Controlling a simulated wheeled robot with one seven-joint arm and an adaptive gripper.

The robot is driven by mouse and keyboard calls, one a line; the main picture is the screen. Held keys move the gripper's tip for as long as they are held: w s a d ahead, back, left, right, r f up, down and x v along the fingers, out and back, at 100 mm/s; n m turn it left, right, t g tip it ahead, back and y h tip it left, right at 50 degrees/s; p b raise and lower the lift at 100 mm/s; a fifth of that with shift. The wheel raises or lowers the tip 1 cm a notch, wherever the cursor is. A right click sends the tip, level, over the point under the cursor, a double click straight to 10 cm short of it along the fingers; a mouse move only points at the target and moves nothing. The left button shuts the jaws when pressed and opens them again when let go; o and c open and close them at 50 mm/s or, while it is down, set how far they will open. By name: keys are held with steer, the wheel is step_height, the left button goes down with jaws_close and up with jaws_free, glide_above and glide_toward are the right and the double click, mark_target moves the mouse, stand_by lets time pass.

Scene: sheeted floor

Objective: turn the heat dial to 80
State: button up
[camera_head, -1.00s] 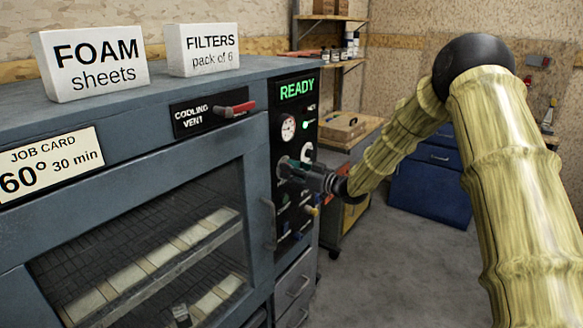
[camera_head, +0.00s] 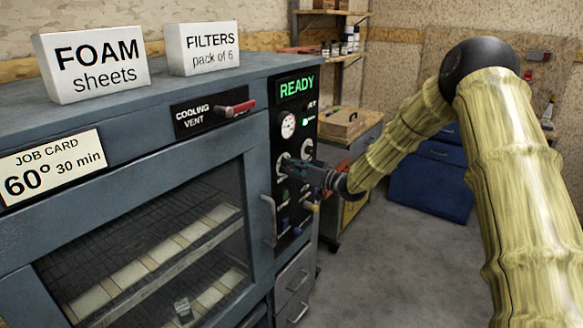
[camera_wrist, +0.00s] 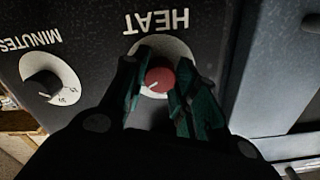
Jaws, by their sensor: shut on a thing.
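The heat dial has a round red knob (camera_wrist: 158,80) on a pale scale plate, under the upside-down word HEAT in the wrist view. A white pointer mark shows on the knob, towards the lower left of that view. The scale numbers are mostly covered by my fingers, so I cannot read the setting. My gripper (camera_wrist: 161,72) has its dark green fingers on both sides of the knob and is shut on it. In the head view my gripper (camera_head: 292,166) reaches the control panel (camera_head: 285,113) from the right and hides most of the dial.
The minutes dial (camera_wrist: 50,82) sits beside the heat dial. The panel also has a gauge (camera_head: 288,125) and a lit READY display (camera_head: 297,87). A red-handled cooling vent lever (camera_head: 235,109) and door handle (camera_head: 269,220) are to the left. A job card (camera_head: 50,167) reads 60°, 30 min.

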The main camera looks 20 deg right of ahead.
steer(key=shift+d, duration=0.1)
steer(key=o, duration=1)
steer(key=v, duration=1.2)
steer(key=shift+w+d, duration=0.1)
steer(key=shift+f, duration=0.1)
